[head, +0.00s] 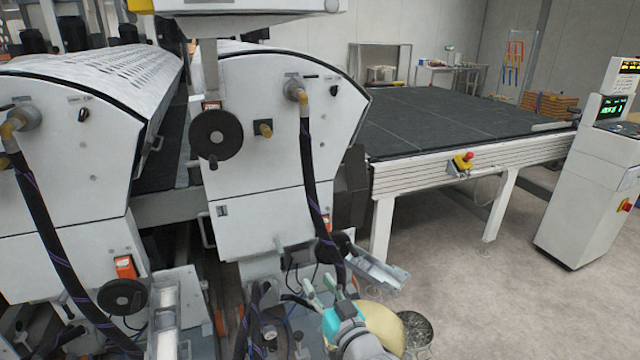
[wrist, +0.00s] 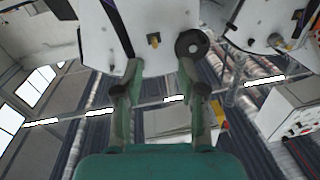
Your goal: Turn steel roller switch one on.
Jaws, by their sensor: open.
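Two white roller housings stand at the left in the head view. The right housing (head: 270,150) has a small black switch (head: 334,90) on its upper right side, and the left housing (head: 60,180) has a similar black switch (head: 83,115). I cannot read their labels, so I cannot tell which is steel roller switch one or how it is set. My gripper (head: 323,287) is low in front of the right housing, well below its switch. It is open and empty. In the wrist view its fingers (wrist: 158,72) are spread apart, with a white housing beyond them.
Black handwheels (head: 216,135) and dark hoses (head: 310,160) stick out from the housings. A long conveyor table (head: 430,125) with a red-and-yellow stop button (head: 463,161) lies to the right. A control cabinet (head: 580,200) stands far right. The floor before the conveyor is clear.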

